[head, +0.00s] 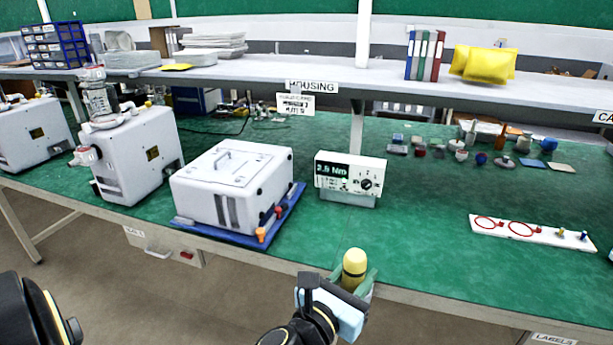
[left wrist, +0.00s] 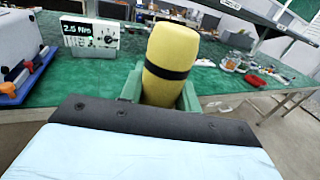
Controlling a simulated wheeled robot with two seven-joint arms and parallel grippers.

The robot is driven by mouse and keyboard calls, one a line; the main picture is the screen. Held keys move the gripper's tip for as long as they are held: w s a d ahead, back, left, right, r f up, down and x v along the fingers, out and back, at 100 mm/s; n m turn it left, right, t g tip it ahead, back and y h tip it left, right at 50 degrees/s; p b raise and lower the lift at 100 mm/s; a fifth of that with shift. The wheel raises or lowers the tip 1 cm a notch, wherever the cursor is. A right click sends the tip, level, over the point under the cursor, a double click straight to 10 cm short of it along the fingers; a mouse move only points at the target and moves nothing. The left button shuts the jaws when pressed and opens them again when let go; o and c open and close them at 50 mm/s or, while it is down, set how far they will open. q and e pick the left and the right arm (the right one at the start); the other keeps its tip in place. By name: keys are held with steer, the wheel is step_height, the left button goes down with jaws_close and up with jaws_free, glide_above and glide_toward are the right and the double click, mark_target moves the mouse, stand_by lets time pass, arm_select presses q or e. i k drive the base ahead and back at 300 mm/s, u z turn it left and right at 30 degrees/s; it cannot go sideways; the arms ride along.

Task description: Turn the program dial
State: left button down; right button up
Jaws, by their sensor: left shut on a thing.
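The program dial (head: 366,184) is a small dark knob on the right of the front of a white control box (head: 335,188), beside a lit display that seems to read 2.5 Nm. The box also shows in the left wrist view (left wrist: 88,49), with its dial (left wrist: 108,40) facing me. My left gripper (head: 356,284) is at the table's front edge, nearer to me than the box and apart from it. It is shut on a yellow cylinder with a black band (left wrist: 170,62), held roughly upright between green fingers. My right gripper is not in view.
More pump units (head: 140,165) stand further left. A white strip with red rings (head: 503,228) lies at right. Small parts lie behind it. A shelf (head: 290,86) overhangs the back.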

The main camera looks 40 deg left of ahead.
mark_target(366, 184)
steer(key=u, duration=0.85)
steer(key=i, duration=0.75)
steer(key=u, duration=0.8)
